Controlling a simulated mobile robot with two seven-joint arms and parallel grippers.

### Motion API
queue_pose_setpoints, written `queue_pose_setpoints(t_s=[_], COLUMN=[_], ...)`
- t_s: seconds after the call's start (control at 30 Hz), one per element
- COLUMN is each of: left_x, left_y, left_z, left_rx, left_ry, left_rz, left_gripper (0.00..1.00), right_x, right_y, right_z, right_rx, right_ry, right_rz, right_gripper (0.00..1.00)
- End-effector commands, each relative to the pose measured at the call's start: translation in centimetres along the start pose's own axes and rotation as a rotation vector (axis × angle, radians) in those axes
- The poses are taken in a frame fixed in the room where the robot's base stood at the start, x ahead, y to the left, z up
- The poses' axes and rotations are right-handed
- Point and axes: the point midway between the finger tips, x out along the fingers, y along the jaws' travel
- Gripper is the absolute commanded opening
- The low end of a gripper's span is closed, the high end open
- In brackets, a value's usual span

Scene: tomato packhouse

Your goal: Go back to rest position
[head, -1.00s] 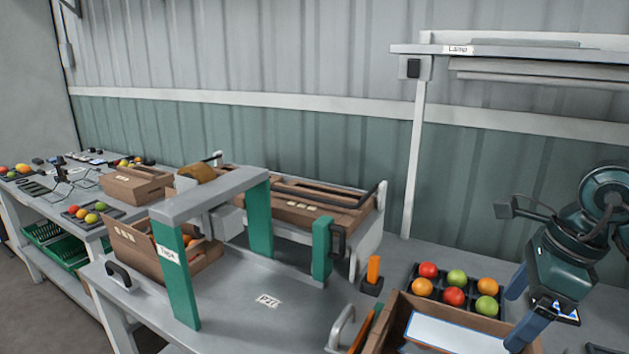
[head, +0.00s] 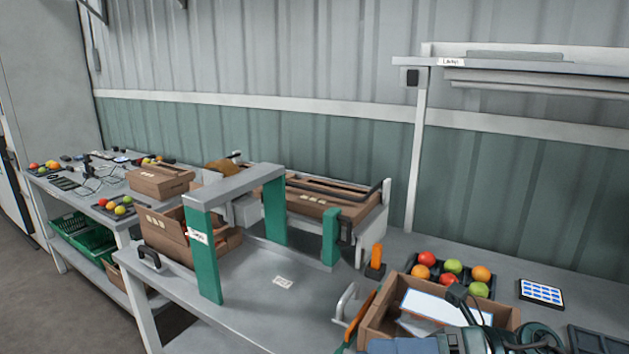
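My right gripper (head: 410,346) and wrist are low at the bottom edge of the head view, in front of an open cardboard box (head: 497,309). Only a blue-grey part and some of the wrist show, and the fingertips are cut off or hidden, so I cannot tell if it is open. My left gripper is out of view.
A tray of tomatoes (head: 480,288) stands behind the box, and a blue-and-white pad (head: 541,293) lies to its right. A green-legged taping frame (head: 207,260) stands on the grey bench. An orange-handled tool (head: 377,257) stands near the box. The bench front left of the box is mostly clear.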

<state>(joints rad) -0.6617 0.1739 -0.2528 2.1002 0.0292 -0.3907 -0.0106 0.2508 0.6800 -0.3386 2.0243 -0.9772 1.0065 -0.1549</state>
Motion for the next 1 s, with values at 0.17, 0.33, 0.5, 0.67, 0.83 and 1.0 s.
queue_pose_setpoints(t_s=[0.17, 0.33, 0.5, 0.67, 0.83, 1.0], left_x=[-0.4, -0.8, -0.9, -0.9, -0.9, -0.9], left_y=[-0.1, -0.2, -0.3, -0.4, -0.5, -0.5], left_z=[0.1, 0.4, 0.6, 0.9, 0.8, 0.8], left_rx=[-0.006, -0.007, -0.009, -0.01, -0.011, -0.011], left_ry=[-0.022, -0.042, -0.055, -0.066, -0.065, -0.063], left_rz=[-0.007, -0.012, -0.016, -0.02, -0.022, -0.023], left_gripper=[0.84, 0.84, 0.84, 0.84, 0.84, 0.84], right_x=[-1.0, -5.3, -7.3, -7.3, -7.1, -7.2], right_y=[-2.8, -11.6, -17.7, -19.6, -19.9, -20.0], right_z=[2.0, -2.5, -12.1, -18.8, -21.4, -21.5], right_rx=[0.581, 1.218, 1.719, 1.996, 2.099, 2.102], right_ry=[-0.585, -1.128, -1.486, -1.652, -1.707, -1.708], right_rz=[0.252, 0.314, 0.262, 0.199, 0.171, 0.169], right_gripper=[0.84, 0.84, 0.84, 0.84, 0.84, 0.84])
